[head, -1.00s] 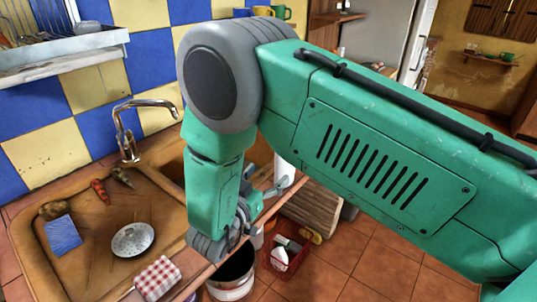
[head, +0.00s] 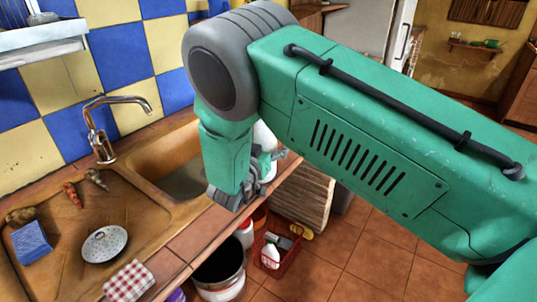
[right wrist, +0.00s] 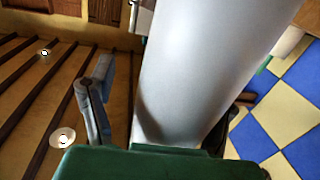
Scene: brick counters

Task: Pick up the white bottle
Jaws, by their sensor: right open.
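The white bottle (right wrist: 205,65) fills the middle of the right wrist view as a large, smooth, pale cylinder. It stands between the fingers of my right gripper (right wrist: 168,95). One finger shows clear of it on the left; the other is mostly hidden behind its right side. In the head view a small part of the white bottle (head: 264,136) shows behind my forearm, at the counter's far end past the sink. My right gripper (head: 262,170) is open there, low by the counter edge, and partly hidden. My left gripper is not in view.
The sink basin (head: 180,178) and faucet (head: 100,130) are left of my right arm. The drainboard holds vegetables, a blue sponge (head: 31,242), a strainer (head: 104,244) and a checked cloth (head: 129,281). Below the counter stand a bucket (head: 220,268) and a red crate (head: 288,262).

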